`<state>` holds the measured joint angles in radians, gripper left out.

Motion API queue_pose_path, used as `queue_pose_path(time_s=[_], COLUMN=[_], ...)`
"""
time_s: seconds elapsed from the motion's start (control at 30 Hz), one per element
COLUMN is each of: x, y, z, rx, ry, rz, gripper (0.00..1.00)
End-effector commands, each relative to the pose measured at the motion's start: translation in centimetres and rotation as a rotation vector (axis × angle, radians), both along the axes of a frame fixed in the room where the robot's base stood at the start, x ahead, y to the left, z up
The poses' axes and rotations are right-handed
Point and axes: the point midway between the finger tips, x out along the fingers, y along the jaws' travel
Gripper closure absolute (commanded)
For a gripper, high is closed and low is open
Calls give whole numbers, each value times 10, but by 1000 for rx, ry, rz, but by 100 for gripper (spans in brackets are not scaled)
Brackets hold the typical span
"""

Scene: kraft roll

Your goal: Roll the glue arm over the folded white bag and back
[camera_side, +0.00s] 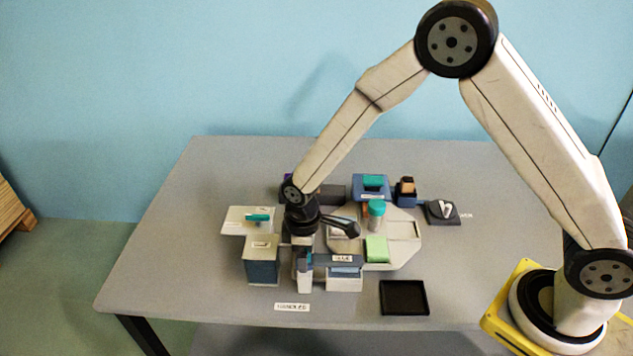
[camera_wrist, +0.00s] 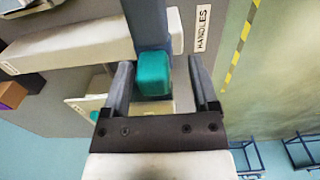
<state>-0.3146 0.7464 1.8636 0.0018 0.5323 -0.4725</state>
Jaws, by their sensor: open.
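My gripper (camera_side: 301,245) points down at the left end of the station labelled GLUE. In the wrist view its two fingers (camera_wrist: 162,88) are open, one on each side of a teal block (camera_wrist: 153,74). This block caps the end of a blue-grey bar (camera_wrist: 148,22), which looks like the glue arm. In the side view the blue-grey glue arm (camera_side: 335,262) lies level above a pale block (camera_side: 344,284). The fingers look apart from the teal block. I cannot clearly pick out the folded white bag; the arm and gripper hide part of this area.
A blue-grey box (camera_side: 262,262) with a pale top stands close left of the gripper. A white plate (camera_side: 237,214) with a teal handle lies behind it. An octagonal plate (camera_side: 405,245) carries a green block and teal-capped jar. A black tray (camera_side: 404,298) sits front right.

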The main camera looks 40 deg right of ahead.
Motion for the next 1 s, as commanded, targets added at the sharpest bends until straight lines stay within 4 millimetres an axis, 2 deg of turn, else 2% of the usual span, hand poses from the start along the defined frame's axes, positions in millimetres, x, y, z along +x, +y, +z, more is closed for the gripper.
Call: queue_pose_path(time_s=[0.33, 0.8, 1.0], x=[1, 1, 0], y=[-1, 0, 0], z=[11, 64, 76], rx=[0, 1, 0], ry=[-1, -2, 0], rz=[0, 0, 0], gripper=[24, 24, 24])
